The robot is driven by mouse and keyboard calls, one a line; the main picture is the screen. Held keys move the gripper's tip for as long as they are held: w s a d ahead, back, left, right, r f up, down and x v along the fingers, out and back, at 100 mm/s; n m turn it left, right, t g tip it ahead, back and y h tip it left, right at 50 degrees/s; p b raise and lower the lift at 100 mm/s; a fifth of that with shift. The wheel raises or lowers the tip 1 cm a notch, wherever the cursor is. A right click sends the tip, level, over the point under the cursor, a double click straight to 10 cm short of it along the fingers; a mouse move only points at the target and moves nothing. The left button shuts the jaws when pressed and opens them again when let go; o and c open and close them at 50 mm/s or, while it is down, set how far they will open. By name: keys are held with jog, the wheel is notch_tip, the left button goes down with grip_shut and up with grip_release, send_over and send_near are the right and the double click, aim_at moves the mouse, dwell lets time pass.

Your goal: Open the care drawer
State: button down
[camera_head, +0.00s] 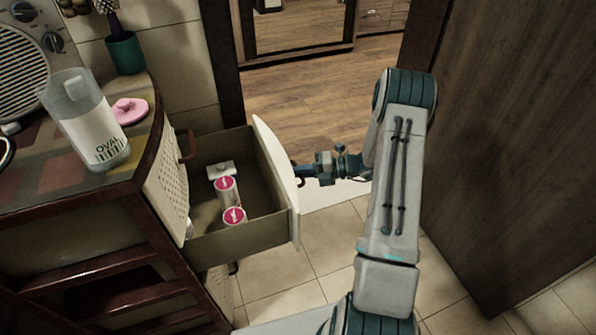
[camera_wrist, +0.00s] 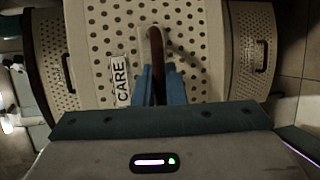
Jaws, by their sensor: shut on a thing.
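The care drawer (camera_head: 236,244) is pulled well out of the cabinet, and its inside shows in the head view. Two pink-topped containers and a small white item lie in it. In the wrist view its perforated front (camera_wrist: 205,60) carries a white CARE label (camera_wrist: 119,80) and a dark handle (camera_wrist: 154,50). My gripper (camera_head: 301,174) is at the outer side of the drawer front. In the wrist view my gripper (camera_wrist: 160,76) has its blue fingers shut on the handle. The fingers partly cover the handle's end.
The cabinet top (camera_head: 85,190) holds a clear bottle (camera_head: 85,125), a pink dish (camera_head: 130,110), a teal pot (camera_head: 126,54) and a radio-like device (camera_head: 25,60). A dark wooden panel (camera_head: 520,130) stands to the right of my arm. Open floor (camera_head: 320,100) lies beyond the drawer.

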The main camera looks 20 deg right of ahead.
jog(key=c, duration=1.8)
grip_release()
jog(key=shift+o, duration=0.2)
jog(key=shift+d, duration=0.15)
jog(key=p+v, duration=0.1)
jog(key=v, duration=1.2)
jog(key=shift+s+d, duration=0.2)
jog(key=shift+d, duration=0.1)
